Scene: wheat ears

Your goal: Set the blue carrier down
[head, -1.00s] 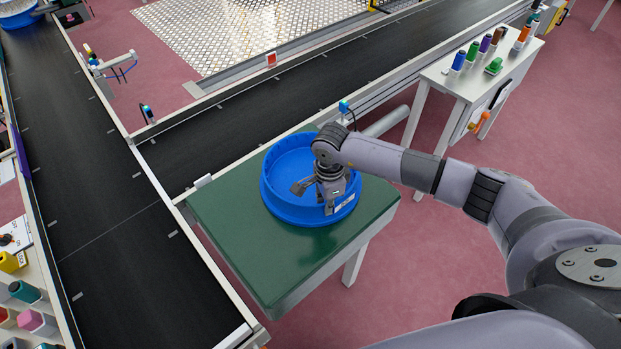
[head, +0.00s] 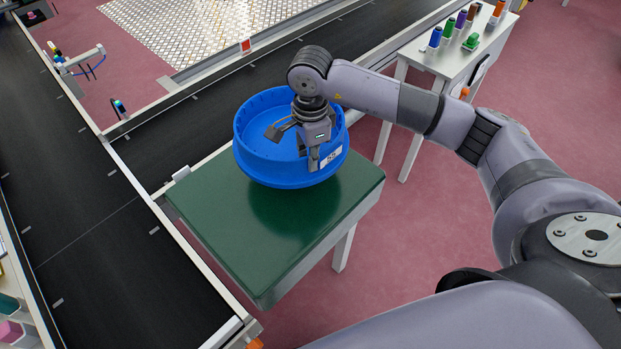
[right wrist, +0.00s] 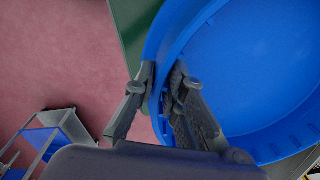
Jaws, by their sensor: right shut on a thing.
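The blue carrier (head: 275,168) is a round, open, shallow tub with a white label on its outer wall. It hangs a little above the green table (head: 240,245), with a dark shadow under it on the tabletop. My right gripper (head: 302,150) is shut on the carrier's near right rim, with the wall between its fingers. In the right wrist view the fingers (right wrist: 163,88) pinch the rim of the carrier (right wrist: 255,75), which looks empty inside. My left gripper is not in view.
Black conveyors (head: 90,215) run along the left and behind the green table. A white side table (head: 440,62) with several coloured bottles and a green object stands at the back right. The green tabletop is bare in front of the carrier.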

